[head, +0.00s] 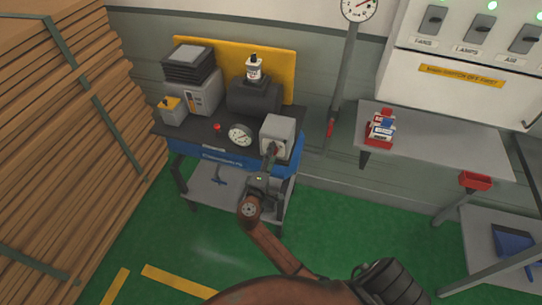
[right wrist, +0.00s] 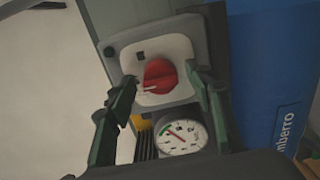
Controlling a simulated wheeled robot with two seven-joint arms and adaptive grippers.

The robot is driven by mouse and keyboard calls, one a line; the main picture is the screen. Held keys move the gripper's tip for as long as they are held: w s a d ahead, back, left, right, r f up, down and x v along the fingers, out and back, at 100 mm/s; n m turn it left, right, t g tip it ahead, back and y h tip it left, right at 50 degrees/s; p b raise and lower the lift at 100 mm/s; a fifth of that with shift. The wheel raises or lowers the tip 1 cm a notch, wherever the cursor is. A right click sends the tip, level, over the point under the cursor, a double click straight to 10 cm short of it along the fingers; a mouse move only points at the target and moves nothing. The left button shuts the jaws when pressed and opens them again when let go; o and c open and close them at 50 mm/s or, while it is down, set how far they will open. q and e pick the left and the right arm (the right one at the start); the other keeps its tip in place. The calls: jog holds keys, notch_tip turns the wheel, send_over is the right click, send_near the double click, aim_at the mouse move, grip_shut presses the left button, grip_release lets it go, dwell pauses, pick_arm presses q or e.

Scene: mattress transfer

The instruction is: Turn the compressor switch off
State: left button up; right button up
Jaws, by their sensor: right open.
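The compressor switch is a red rotary knob (right wrist: 158,76) on a white plate (right wrist: 180,49) with a dark surround in the right wrist view. In the head view its grey box (head: 279,129) stands at the right end of the compressor bench; my gripper partly covers its front. My right gripper (head: 272,153) is at the front of this box. In the right wrist view my right gripper (right wrist: 161,74) is open, with one finger on each side of the knob. I cannot tell whether the fingers touch it. My left gripper is not in view.
A round gauge (head: 240,134) is beside the switch box; the right wrist view shows it close to the right finger (right wrist: 181,135). A small red button (head: 217,127) is further left. Stacked planks (head: 60,150) stand at left, a grey table (head: 450,143) at right. Green floor is open in front.

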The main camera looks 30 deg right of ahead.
jog(key=v, duration=0.7)
jog(key=shift+a, duration=0.15)
jog(key=shift+s, duration=0.1)
